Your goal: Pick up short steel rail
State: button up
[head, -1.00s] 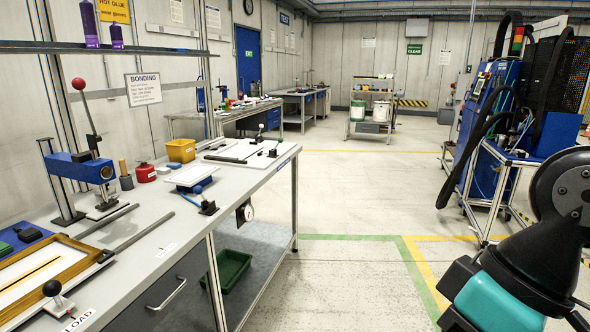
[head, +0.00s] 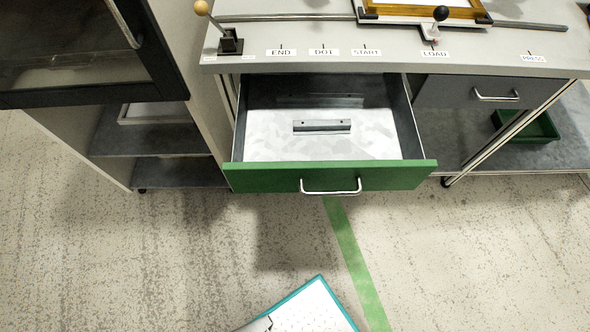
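The short steel rail (head: 322,126) lies in the open green-fronted drawer (head: 270,178) under the bench, towards the middle of the drawer floor. It is a small dark grey bar lying crosswise, roughly parallel to the drawer front. The drawer is pulled out and holds nothing else that I can see. My gripper is not in view.
The bench top (head: 300,62) overhangs the back of the drawer. A closed grey drawer (head: 455,92) and a green bin (head: 540,128) are to the right.

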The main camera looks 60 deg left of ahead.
aim_at(342, 125)
jog(key=u, duration=1.5)
